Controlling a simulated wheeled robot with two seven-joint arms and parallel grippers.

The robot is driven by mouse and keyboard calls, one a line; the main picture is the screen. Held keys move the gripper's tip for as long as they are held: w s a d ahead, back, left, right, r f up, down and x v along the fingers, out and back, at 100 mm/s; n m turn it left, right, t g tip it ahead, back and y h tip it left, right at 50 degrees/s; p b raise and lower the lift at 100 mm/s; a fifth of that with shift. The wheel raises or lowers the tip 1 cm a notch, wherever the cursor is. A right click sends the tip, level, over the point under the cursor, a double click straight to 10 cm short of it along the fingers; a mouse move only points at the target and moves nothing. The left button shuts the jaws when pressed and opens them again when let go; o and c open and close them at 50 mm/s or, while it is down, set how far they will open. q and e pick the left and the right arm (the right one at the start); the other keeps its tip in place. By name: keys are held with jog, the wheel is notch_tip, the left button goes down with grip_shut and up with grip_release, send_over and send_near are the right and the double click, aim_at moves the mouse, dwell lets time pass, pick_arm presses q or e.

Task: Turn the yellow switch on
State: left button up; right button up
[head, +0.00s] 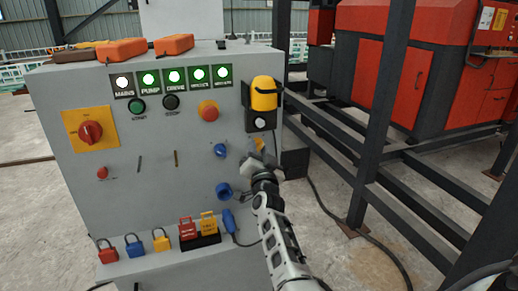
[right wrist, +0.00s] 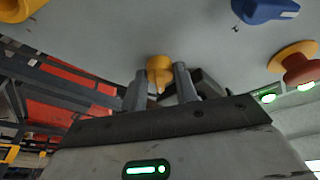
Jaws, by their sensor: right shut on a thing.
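The yellow switch (head: 259,144) is on the right side of the grey panel front (head: 120,180), below the yellow lamp-like unit. My left gripper is not in view.
A blue switch (head: 220,150) is left of the yellow one, with a blue socket (head: 224,190) below. A red mushroom button (head: 208,111) is up left. Dark steel posts (head: 385,110) stand to the right.

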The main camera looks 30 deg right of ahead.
dwell(0.4)
jog(key=o, duration=0.9)
jog(key=shift+c, duration=0.2)
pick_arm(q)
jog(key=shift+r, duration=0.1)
pick_arm(e)
jog(key=shift+o, duration=0.5)
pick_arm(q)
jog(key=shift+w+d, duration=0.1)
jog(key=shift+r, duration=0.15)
pick_arm(e)
jog(key=shift+s+a+p, duration=0.2)
jog(key=shift+s+p, duration=0.15)
jog(key=shift+p, duration=0.05)
pick_arm(q)
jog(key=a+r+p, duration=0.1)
jog(key=p, duration=0.2)
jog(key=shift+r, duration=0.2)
pick_arm(e)
jog(key=v, duration=0.6)
jog(key=shift+s+a, duration=0.2)
jog(key=shift+s, duration=0.1)
